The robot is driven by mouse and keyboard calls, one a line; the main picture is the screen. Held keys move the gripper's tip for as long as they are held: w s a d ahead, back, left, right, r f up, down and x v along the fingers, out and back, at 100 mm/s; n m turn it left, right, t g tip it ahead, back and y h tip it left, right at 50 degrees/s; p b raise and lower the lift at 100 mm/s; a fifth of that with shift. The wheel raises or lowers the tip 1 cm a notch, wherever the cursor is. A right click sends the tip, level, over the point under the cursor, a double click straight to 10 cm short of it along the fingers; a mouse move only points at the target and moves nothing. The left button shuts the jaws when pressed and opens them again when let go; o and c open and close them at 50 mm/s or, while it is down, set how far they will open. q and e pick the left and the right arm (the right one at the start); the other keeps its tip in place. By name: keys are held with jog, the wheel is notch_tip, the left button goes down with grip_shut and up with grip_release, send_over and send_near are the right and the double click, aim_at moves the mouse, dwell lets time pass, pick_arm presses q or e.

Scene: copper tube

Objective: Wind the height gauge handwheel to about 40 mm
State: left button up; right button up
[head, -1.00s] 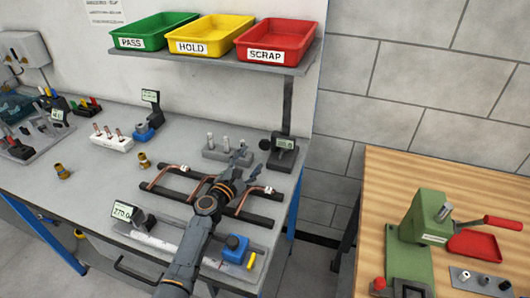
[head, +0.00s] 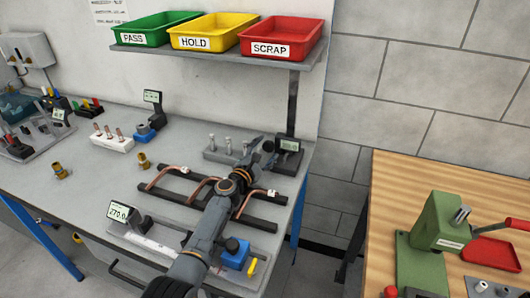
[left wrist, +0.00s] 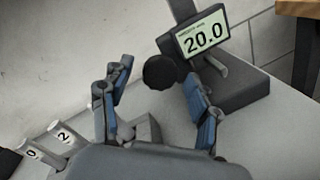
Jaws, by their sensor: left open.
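The height gauge (head: 287,146) stands at the back right of the grey bench, a dark base and post with a small display. In the left wrist view its display (left wrist: 206,36) reads 20.0. Its dark round handwheel (left wrist: 160,72) faces my left gripper (left wrist: 155,82). That gripper is open, and the handwheel shows between its two blue-padded fingertips, closer to the right one. I cannot tell whether they touch. In the head view the left gripper (head: 260,152) reaches the gauge's left side and hides the handwheel. My right gripper is not in view.
A block with upright pins (head: 221,147) stands just left of the gauge. Bent copper tubes lie on a dark rack (head: 171,188) below my arm. A measuring fixture (head: 160,250) is at the front. A shelf (head: 215,57) with trays hangs above.

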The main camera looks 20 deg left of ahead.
pick_arm(q)
jog(key=c, duration=1.2)
jog(key=shift+o, duration=0.2)
jog(key=shift+m, duration=0.4)
jog(key=m, duration=0.2)
jog(key=shift+m+p, duration=0.35)
jog(key=shift+m, duration=0.05)
jog(key=m+g+y+p, duration=0.1)
jog(key=m, duration=0.3)
jog(key=shift+d+r, duration=0.1)
jog(key=m+p, duration=0.2)
jog(key=m, duration=0.2)
jog(key=shift+d+y, duration=0.1)
jog(key=shift+y, duration=0.2)
jog(key=shift+m+y+p, duration=0.3)
jog(key=shift+m+p, duration=0.45)
jog(key=shift+m, duration=0.75)
